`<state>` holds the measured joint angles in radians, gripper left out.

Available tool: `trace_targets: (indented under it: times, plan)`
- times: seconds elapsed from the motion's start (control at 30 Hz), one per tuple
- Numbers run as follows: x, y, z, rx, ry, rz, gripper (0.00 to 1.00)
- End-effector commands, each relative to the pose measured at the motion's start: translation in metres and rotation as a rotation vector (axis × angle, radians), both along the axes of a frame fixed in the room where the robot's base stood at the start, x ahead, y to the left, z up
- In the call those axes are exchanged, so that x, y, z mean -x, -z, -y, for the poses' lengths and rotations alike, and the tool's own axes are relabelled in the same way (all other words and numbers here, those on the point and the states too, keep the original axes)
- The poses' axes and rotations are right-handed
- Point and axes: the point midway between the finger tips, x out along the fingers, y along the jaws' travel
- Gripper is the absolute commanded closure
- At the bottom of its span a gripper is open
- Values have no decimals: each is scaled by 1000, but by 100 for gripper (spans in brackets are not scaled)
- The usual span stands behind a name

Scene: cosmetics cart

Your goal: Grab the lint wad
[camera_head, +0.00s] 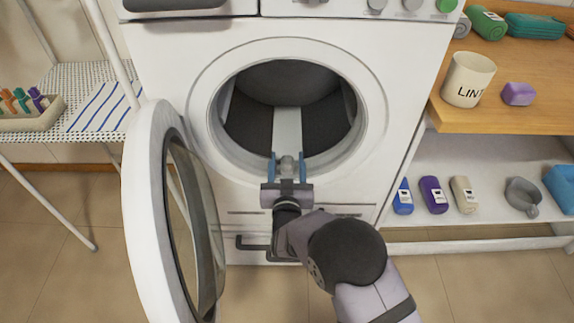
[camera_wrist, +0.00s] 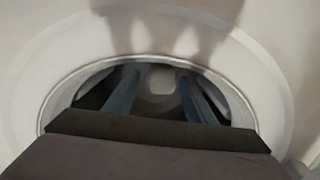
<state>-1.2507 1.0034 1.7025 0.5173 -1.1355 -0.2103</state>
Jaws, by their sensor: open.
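My gripper (camera_head: 287,158) is at the lower front of the open round door opening of the white washing machine (camera_head: 168,62). Its two blue fingers are spread apart and point into the drum (camera_head: 287,83). A small grey rounded lump (camera_head: 287,166) shows between the fingers. I cannot tell whether it is the lint wad or part of my gripper. In the wrist view, the two fingers of my gripper (camera_wrist: 160,84) are apart, with a dim, blurred grey area between them. No clear lint wad shows in either view.
The round door (camera_head: 147,200) hangs open at the left of the opening. A white cup marked LINT (camera_head: 468,79) stands on the wooden shelf (camera_head: 500,118) at right, beside a purple block (camera_head: 518,94). A drying rack (camera_head: 90,75) is at left.

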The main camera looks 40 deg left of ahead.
Motion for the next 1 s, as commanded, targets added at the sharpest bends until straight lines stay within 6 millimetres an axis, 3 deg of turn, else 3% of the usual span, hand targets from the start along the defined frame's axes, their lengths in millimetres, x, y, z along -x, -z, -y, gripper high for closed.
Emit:
trace_targets:
  times: [0.13, 0.3, 0.33, 0.67, 1.0]
  plan:
    - [0, 0, 0, 0, 0, 0, 50]
    - [0, 0, 0, 0, 0, 0, 91]
    - [0, 0, 0, 1, 0, -1, 93]
    - [0, -3, 0, 0, 0, 0, 93]
    - [0, -48, 0, -2, -1, 1, 93]
